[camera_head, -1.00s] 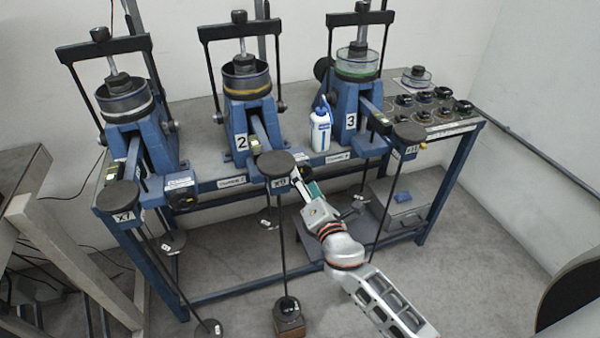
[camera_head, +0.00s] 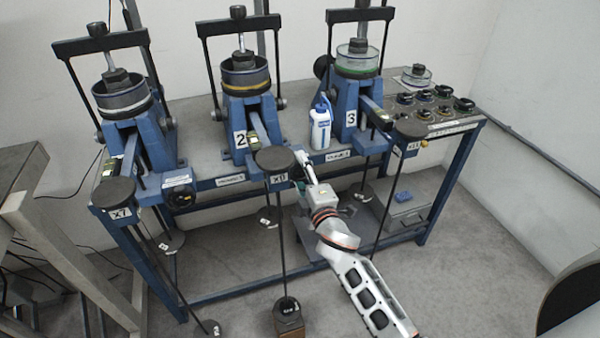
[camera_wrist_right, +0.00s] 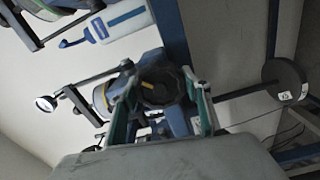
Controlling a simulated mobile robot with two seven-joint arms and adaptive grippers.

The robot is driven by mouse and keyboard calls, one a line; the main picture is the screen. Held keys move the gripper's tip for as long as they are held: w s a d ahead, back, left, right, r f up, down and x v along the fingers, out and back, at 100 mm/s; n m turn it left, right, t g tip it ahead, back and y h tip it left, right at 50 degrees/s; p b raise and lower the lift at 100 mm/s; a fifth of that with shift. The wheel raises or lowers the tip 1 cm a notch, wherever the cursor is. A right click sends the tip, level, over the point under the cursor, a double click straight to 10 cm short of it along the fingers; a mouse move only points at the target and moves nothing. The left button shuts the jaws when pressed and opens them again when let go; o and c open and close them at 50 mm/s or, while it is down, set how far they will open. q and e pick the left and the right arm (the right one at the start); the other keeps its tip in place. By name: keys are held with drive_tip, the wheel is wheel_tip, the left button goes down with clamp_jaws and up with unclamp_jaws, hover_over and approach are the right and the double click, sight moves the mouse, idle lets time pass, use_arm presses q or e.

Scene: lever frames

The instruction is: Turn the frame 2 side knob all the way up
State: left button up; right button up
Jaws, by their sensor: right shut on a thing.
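Frame 2 (camera_head: 245,90) is the blue lever frame in the middle, with the number 2 on its front. Its side knob (camera_wrist_right: 160,88) is dark with a yellow mark and sits between my right fingers in the right wrist view. My right gripper (camera_wrist_right: 160,80) is shut on that knob, with one teal-padded finger on each side. In the head view my right gripper (camera_head: 302,168) reaches to the table's front edge, right of the round black disc (camera_head: 276,159). The knob is hidden there. My left gripper is not in view.
Frame 1 (camera_head: 122,95) stands left and frame 3 (camera_head: 357,62) right. A white bottle (camera_head: 320,128) stands between frames 2 and 3; it also shows in the wrist view (camera_wrist_right: 122,20). Weight hangers dangle along the front edge. A wooden block (camera_head: 289,322) is on the floor.

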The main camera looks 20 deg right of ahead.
drive_tip(key=m+p, duration=0.1)
drive_tip(key=m, duration=0.3)
drive_tip(key=shift+a+r, duration=0.1)
drive_tip(key=o, duration=1.5)
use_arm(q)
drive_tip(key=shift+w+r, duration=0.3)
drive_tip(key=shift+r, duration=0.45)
use_arm(e)
drive_tip(key=shift+w, duration=0.15)
drive_tip(key=shift+s+p, duration=0.65)
drive_tip(key=shift+s, duration=2.4)
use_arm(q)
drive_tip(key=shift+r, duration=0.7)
